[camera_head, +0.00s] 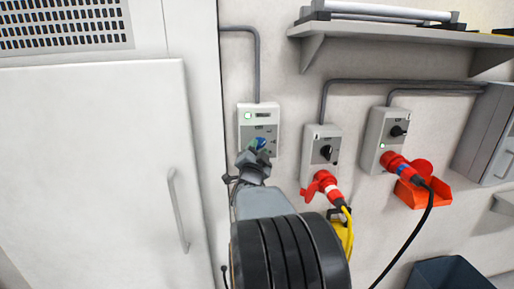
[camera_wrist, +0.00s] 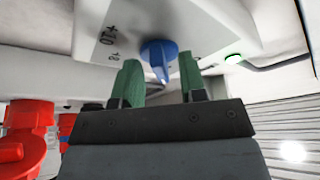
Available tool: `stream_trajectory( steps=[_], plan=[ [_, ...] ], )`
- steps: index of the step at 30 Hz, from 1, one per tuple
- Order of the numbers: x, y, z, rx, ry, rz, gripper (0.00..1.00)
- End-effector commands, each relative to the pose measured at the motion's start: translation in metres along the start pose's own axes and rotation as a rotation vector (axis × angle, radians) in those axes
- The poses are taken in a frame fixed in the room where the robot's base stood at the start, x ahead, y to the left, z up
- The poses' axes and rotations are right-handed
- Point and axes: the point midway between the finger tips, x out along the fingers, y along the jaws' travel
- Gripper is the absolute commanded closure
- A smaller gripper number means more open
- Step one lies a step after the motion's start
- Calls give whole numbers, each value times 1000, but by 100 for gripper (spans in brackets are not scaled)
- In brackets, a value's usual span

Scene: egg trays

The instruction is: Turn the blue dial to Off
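The blue dial (camera_head: 260,143) is on the front of a grey wall box (camera_head: 258,113) with a lit green lamp. In the wrist view the blue dial (camera_wrist: 159,57) sits between the two green fingertips of my gripper (camera_wrist: 160,79). The gripper is open, with a visible gap on each side of the dial's grip. Two markings are printed on the box face left of the dial in the wrist view; they are too small to read surely. In the head view my gripper (camera_head: 254,160) covers the lower part of the box and part of the dial.
Two more boxes with black dials (camera_head: 326,152) (camera_head: 397,131) and red plugs hang to the right. A yellow cable (camera_head: 348,222) and a black cable (camera_head: 415,230) hang below them. A shelf (camera_head: 410,35) is above. A white cabinet door (camera_head: 95,170) stands at left.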

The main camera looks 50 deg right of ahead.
Motion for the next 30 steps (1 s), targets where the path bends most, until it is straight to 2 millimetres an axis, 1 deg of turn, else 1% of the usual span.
stream_trajectory(
  steps=[4,11,23,26,27,30],
  plan=[
    [4,0,0,0,1,-1,62],
    [4,0,0,0,0,-1,62],
    [4,0,0,0,0,-1,99],
    [4,0,0,0,0,-1,100],
    [0,-3,1,1,-1,-3,100],
    [2,0,1,-3,-1,-3,100]
  ],
)
